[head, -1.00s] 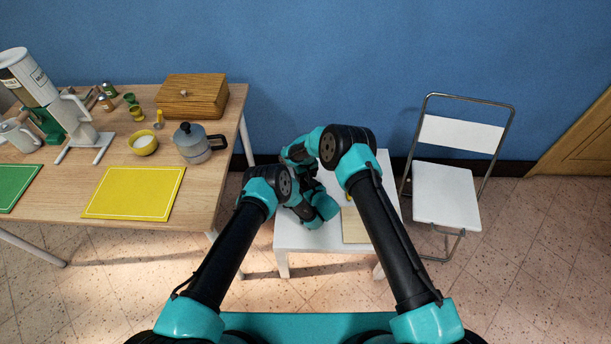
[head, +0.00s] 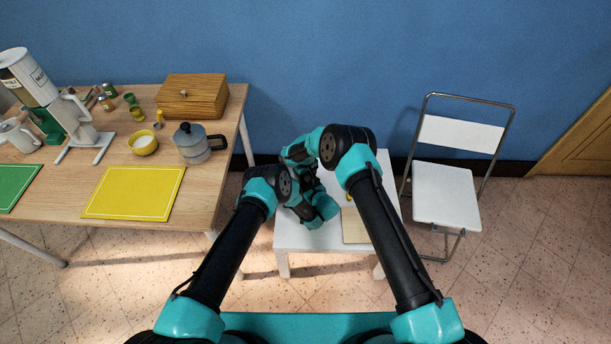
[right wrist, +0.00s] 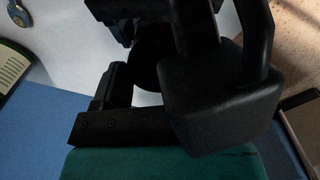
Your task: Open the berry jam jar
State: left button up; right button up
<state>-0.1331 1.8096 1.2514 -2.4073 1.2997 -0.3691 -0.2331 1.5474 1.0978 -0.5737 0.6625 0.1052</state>
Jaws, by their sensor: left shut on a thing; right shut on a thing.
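My left gripper (head: 312,186) is over the small white table (head: 292,238), low between the two bent arms. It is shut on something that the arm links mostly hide. My right gripper is beside it, behind its own wrist in the head view. In the right wrist view dark jaw parts of the grippers crowd the middle, close together. A dark rounded shape (right wrist: 150,66) shows between them, probably part of the berry jam jar. The jar's label and lid cannot be made out, nor whether the lid is apart from the jar.
A pale board (head: 355,227) lies on the white table's right side. A white folding chair (head: 446,195) stands to the right. At left, a wooden table (head: 60,195) holds a yellow mat (head: 133,192), a moka pot (head: 192,144) and a wooden box (head: 194,97).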

jog(key=shift+r, duration=1.1)
jog(key=shift+r, duration=2)
pick_arm(q)
jog(key=o, duration=1.8)
jog(key=v, duration=1.2)
